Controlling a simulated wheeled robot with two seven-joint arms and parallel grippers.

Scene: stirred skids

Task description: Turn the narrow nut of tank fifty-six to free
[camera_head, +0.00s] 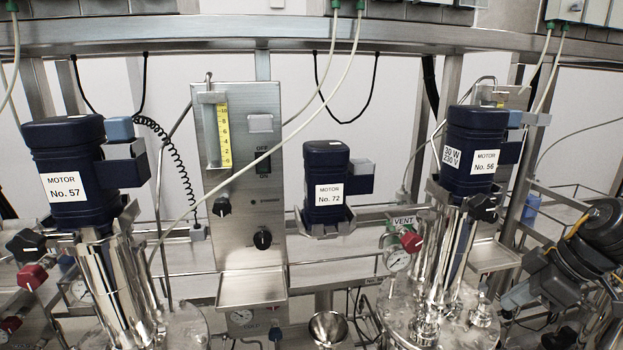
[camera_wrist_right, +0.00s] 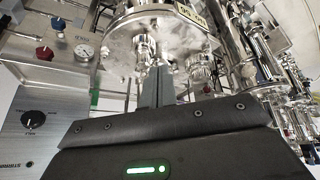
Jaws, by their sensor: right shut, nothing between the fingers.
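Tank fifty-six stands under the blue motor labelled No. 56 (camera_head: 470,150); its round steel lid (camera_head: 398,312) carries several shiny fittings. One knurled fitting (camera_head: 426,326) is at the lid's front and another (camera_head: 482,314) is at its right. I cannot tell which is the narrow nut. My right gripper (camera_head: 512,298) is to the right of the lid, shut and empty. In the right wrist view its closed fingers (camera_wrist_right: 158,84) point toward the tank, between a left fitting (camera_wrist_right: 145,47) and a ribbed right fitting (camera_wrist_right: 201,66). Contact cannot be told. My left gripper is out of view.
A gauge (camera_head: 396,258) and a red knob (camera_head: 411,241) sit at the lid's back left. A dark knob (camera_head: 483,207) is beside motor 56. A steel control panel (camera_head: 240,180) and a funnel (camera_head: 328,327) stand left of the tank. Motor No. 57 (camera_head: 72,170) is far left.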

